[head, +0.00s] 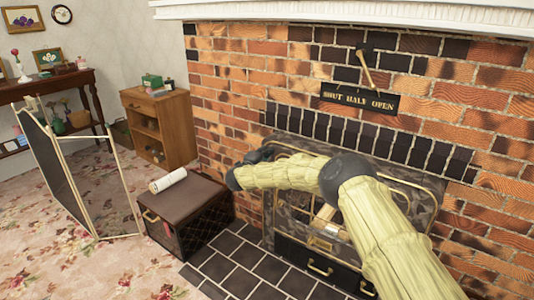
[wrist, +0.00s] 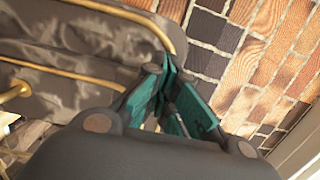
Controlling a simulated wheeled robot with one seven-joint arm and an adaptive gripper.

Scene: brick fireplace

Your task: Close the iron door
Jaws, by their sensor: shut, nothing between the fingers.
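The fireplace front (head: 415,185) is dark mottled iron with brass trim, set in the brick wall. My arm crosses it and hides much of it, so I cannot tell where the iron door stands or how far open it is. A pale log-like piece (head: 325,215) shows between brass bars. My gripper (head: 262,154) is at the upper left of this front, small and partly hidden by my wrist. In the wrist view, its teal fingers (wrist: 172,92) are shut and empty, close to a brass-rimmed rounded iron corner (wrist: 110,45). Contact is unclear.
A dark chest (head: 185,205) with a white roll (head: 168,181) on it stands left of the hearth. A folding screen (head: 95,180) and a wooden cabinet (head: 160,128) are farther left. A "SHUT HALF OPEN" plate (head: 360,100) with a brass lever (head: 366,70) is above.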

